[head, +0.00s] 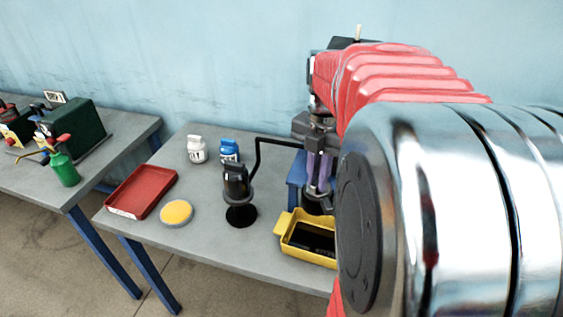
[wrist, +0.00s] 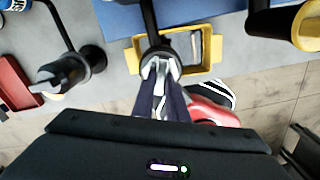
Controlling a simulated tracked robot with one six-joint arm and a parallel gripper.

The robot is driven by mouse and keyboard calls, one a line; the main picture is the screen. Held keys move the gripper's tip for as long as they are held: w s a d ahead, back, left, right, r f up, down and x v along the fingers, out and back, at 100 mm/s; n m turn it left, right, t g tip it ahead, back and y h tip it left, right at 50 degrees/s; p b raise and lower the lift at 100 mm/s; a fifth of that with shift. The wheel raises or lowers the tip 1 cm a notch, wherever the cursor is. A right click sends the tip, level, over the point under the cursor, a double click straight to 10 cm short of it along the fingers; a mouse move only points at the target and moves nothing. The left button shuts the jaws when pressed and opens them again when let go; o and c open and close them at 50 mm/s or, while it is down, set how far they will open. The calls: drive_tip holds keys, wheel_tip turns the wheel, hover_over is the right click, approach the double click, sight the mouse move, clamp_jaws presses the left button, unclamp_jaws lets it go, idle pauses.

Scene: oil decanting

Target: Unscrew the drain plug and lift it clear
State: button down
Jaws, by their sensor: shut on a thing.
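My gripper (wrist: 160,68) is shut, its pale fingertips meeting at a dark round piece (wrist: 157,53) in the wrist view. I take this piece to be the drain plug; the fingers hide part of it, and I cannot tell whether its thread is engaged. In the head view my gripper (head: 318,190) points down beside a blue stand (head: 297,180), partly behind my arm. A yellow tray (head: 289,238) with a dark inside sits on the bench in front of it. The tray also shows beyond the fingertips in the wrist view (wrist: 131,62).
A black lamp-like fitting (head: 236,182) with a bent arm stands left of the tray. A red tray (head: 142,192), a yellow-topped disc (head: 176,212), a white bottle (head: 196,150) and a blue bottle (head: 229,150) are on the grey bench. A second bench is further left.

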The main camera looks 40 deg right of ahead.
sight(317, 181)
drive_tip(key=shift+f, duration=0.1)
drive_tip(key=c, duration=1.7)
unclamp_jaws()
drive_tip(key=shift+o, duration=0.2)
drive_tip(key=shift+r, duration=3.1)
